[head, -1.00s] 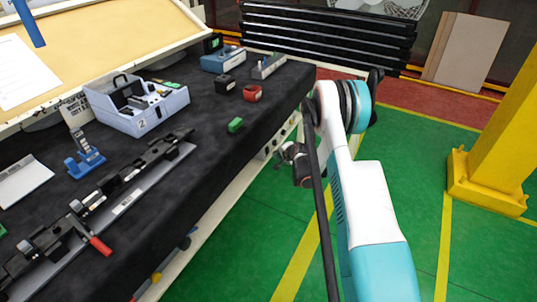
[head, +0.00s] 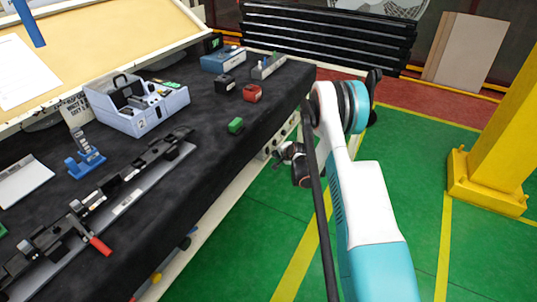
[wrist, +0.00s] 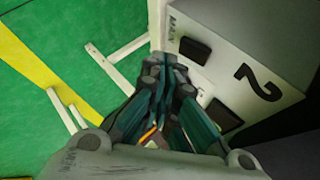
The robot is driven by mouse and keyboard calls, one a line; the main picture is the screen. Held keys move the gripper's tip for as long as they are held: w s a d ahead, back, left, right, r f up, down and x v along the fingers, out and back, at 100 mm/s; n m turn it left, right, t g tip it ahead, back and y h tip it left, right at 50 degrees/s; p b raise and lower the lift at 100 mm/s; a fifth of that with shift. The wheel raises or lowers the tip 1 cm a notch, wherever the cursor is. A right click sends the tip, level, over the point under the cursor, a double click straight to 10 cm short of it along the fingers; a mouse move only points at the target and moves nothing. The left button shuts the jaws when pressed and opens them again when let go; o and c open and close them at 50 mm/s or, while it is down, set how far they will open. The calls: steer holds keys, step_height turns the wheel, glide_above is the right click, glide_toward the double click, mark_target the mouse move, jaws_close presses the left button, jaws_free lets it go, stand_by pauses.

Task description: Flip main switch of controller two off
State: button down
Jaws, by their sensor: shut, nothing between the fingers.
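In the wrist view, controller two (wrist: 232,38) is a pale box with a large black "2" on its face. A dark rocker switch (wrist: 195,50) sits by a small label that seems to read "MAIN". I cannot tell which way the rocker is tipped. My gripper (wrist: 165,68) is shut and empty, with its tips just left of this switch; whether they touch the box is unclear. In the head view my gripper (head: 284,152) is beside the bench's side, near a pale panel (head: 268,150) under the tabletop, partly hidden by the arm.
A second dark square part (wrist: 222,115) sits lower on the box face, close to the fingers. The black-topped bench (head: 215,150) carries a grey-blue case (head: 140,120), also marked 2. Green floor (head: 275,225) is open beside the bench. A yellow post (head: 490,170) stands at right.

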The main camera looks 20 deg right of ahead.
stand_by(0.6)
steer(key=shift+w+a, duration=0.25)
steer(key=shift+w, duration=0.05)
steer(key=shift+w+a+f, duration=0.1)
steer(key=shift+w+a, duration=0.1)
steer(key=shift+w, duration=0.1)
stand_by(0.7)
steer(key=shift+s+d, duration=0.1)
steer(key=shift+s+d, duration=0.35)
steer(key=shift+s, duration=0.2)
stand_by(0.4)
steer(key=s+d, duration=0.1)
steer(key=s, duration=0.1)
steer(key=s+d+r, duration=0.1)
steer(key=d, duration=0.1)
steer(key=shift+s, duration=0.4)
